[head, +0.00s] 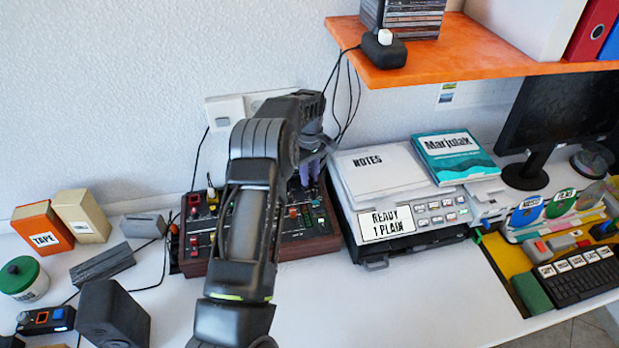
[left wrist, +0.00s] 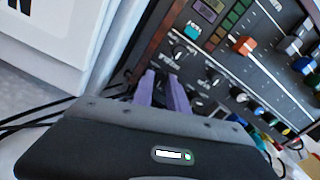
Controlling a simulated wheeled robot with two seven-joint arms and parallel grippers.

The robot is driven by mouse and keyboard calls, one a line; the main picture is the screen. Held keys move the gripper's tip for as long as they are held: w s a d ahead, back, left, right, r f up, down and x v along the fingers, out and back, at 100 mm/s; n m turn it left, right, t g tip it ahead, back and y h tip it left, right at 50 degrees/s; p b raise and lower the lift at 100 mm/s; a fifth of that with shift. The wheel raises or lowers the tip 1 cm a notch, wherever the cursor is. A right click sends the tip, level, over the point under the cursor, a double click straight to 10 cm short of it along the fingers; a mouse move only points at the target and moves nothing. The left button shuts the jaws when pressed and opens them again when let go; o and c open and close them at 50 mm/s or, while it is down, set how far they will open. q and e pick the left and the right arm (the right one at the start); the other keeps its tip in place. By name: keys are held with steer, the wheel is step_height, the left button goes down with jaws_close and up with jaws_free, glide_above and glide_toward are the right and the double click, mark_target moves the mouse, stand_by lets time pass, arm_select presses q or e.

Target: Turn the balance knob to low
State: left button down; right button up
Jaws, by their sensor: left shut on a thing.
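The mixing console (head: 310,246), dark with wooden sides, stands on the desk left of the printer. My left arm crosses in front of it and hides its middle. My left gripper (head: 311,168) has purple fingers pointing down at the console's back right corner. In the left wrist view the fingers (left wrist: 165,78) are close together at the panel (left wrist: 268,78), shut on the balance knob, which they hide. Its label and pointer cannot be read. Another small black knob (left wrist: 180,51) shows just beyond the fingertips. My right gripper is not in view.
An orange slider cap (left wrist: 245,45) and several coloured knobs sit near the fingers. The printer (head: 388,226) with papers and a book stands close on the right. Cables and wall sockets are behind. An orange shelf (head: 450,62) overhangs at upper right.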

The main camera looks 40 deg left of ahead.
arm_select(q)
steer(key=c, duration=1.3)
jaws_free()
